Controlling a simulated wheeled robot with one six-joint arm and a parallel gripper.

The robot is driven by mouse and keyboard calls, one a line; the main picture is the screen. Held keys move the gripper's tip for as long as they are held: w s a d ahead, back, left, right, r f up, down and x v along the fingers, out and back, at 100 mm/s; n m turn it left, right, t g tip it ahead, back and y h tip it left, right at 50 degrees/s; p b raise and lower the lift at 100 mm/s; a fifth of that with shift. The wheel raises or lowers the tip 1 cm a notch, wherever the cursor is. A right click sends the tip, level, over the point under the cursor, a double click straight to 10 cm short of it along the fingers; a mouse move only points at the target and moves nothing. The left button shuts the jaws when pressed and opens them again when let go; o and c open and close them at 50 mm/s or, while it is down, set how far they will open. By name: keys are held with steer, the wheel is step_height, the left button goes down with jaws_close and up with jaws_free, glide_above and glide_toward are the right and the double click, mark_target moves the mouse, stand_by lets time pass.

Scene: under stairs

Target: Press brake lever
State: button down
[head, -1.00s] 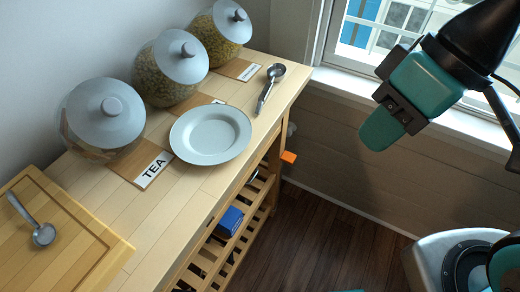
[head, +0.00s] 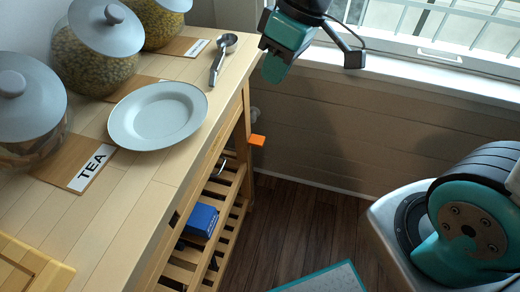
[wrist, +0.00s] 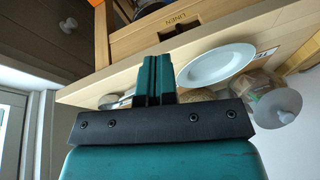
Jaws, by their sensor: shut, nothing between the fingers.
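A small orange tab (head: 257,140), which looks like the brake lever, sticks out at the right end of the wooden cart (head: 170,185), below its top. My gripper (head: 273,70) is shut and empty, with its teal fingers pointing down. In the head view it appears above and slightly right of the orange tab, apart from it, beside the cart's far corner. In the wrist view the shut fingers (wrist: 155,78) show before the cart's edge. The orange tab is not visible there.
On the cart top are a white plate (head: 158,115), a metal scoop (head: 222,58), lidded glass jars (head: 98,50) and a TEA label (head: 92,168). A blue box (head: 202,220) lies on the slatted shelf. A window sill (head: 440,75) is behind; dark floor (head: 310,220) is open right of the cart.

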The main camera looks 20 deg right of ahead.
steer(key=n+t+b, duration=0.1)
steer(key=n+b, duration=0.1)
steer(key=b, duration=0.8)
glide_above(260, 142)
steer(key=s+d, duration=0.2)
step_height(260, 142, down, 22)
steer(key=shift+w+d+h, duration=0.25)
steer(key=shift+w+h, duration=0.05)
steer(key=shift+h, duration=0.1)
steer(key=x, duration=0.4)
steer(key=b+x, duration=0.1)
steer(key=x, duration=0.3)
steer(key=b+x, duration=0.1)
steer(key=x, duration=0.4)
steer(key=shift+s+d+f, duration=0.15)
steer(key=shift+s+d, duration=0.15)
steer(key=shift+d, duration=0.1)
steer(key=shift+f+b, duration=0.3)
steer(key=shift+f, duration=0.1)
step_height(260, 142, down, 3)
steer(key=shift+r+b, duration=0.2)
steer(key=shift+b, duration=0.2)
steer(key=shift+r, duration=0.15)
